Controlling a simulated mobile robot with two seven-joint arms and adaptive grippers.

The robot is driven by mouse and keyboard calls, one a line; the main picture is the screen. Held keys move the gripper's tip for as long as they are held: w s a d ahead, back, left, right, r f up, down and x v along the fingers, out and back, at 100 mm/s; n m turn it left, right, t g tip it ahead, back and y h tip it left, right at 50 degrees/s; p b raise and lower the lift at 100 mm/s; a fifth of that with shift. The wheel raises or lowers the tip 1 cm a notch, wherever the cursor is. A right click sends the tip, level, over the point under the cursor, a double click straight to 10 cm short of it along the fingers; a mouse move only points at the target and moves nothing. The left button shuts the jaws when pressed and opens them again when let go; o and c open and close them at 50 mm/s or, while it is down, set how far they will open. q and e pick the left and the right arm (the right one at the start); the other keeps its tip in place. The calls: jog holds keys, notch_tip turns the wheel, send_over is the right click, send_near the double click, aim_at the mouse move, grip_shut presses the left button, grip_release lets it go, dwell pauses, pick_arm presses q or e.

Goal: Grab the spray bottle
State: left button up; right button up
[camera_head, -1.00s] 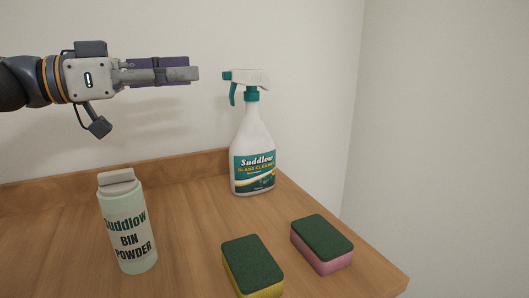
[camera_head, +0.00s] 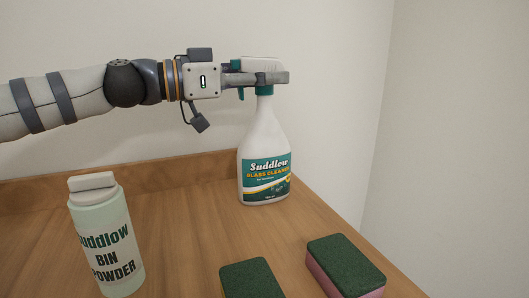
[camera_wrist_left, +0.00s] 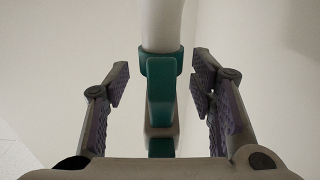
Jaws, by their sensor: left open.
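The spray bottle (camera_head: 265,145) stands upright on the wooden counter, white with a green "Glass Cleaner" label, green collar and white-and-green trigger head. My left gripper (camera_head: 268,78) reaches in from the left at the height of the trigger head, and a finger partly covers that head. In the left wrist view, the open fingers of the left gripper (camera_wrist_left: 160,92) stand either side of the green trigger and collar (camera_wrist_left: 160,68), with a gap on both sides. My right gripper is not in view.
A pale green bin powder bottle (camera_head: 106,240) stands at the front left of the counter (camera_head: 190,230). Two sponges lie at the front, a green-topped one (camera_head: 252,280) and a pink one with a green top (camera_head: 345,265). Walls rise behind and right.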

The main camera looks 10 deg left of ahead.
pick_arm(q)
grip_shut()
jog(key=shift+a, duration=0.1)
jog(key=shift+r, duration=0.15)
